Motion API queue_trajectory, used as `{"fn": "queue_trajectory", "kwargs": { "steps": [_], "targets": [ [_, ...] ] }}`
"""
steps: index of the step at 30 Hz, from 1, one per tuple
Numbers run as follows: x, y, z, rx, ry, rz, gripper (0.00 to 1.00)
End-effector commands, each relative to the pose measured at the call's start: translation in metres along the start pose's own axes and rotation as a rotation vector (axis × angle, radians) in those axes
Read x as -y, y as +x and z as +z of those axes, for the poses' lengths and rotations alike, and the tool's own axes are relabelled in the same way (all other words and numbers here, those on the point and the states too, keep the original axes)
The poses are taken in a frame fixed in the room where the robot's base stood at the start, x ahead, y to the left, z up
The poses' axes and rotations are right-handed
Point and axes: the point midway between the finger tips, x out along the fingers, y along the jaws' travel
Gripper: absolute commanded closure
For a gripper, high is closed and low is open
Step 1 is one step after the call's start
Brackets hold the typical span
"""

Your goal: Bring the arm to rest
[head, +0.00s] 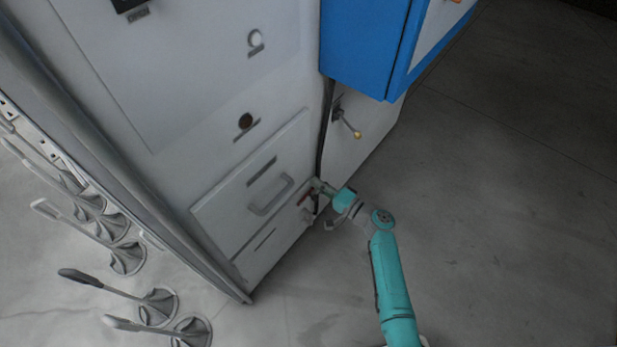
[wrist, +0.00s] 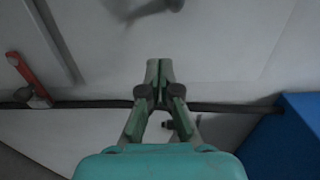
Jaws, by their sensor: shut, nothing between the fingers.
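My teal arm (head: 390,280) reaches up from the lower right in the head view. My gripper (head: 314,188) is at the lower right edge of the grey cabinet front, small and partly hard to make out. In the wrist view my gripper (wrist: 160,66) is shut, its fingertips together with nothing between them. Behind the fingers is a pale panel face. I cannot tell whether the fingertips touch it.
A grey cabinet (head: 200,60) with a drawer handle (head: 270,196) stands close by. A red handle (wrist: 28,75) is left of my fingers. A blue cabinet (head: 360,45) is above right. Floor at right is clear.

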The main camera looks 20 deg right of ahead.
Motion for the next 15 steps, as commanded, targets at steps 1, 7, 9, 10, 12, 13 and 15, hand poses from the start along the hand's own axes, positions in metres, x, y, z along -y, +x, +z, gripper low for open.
{"fn": "queue_trajectory", "kwargs": {
  "steps": [1,7,9,10,12,13,15],
  "targets": [
    [-0.001,-0.011,0.0,-0.003,0.001,0.001,1.0],
    [-0.001,-0.044,-0.001,-0.003,0.001,0.001,1.0],
    [-0.001,-0.051,-0.001,-0.002,0.001,0.001,1.0],
    [-0.001,-0.054,0.0,-0.002,0.001,0.0,1.0],
    [0.0,-0.059,0.0,-0.002,0.001,0.0,1.0],
    [0.0,-0.06,0.0,-0.002,0.001,0.0,1.0],
    [0.0,-0.062,0.0,-0.001,0.001,0.0,1.0]
  ]
}}
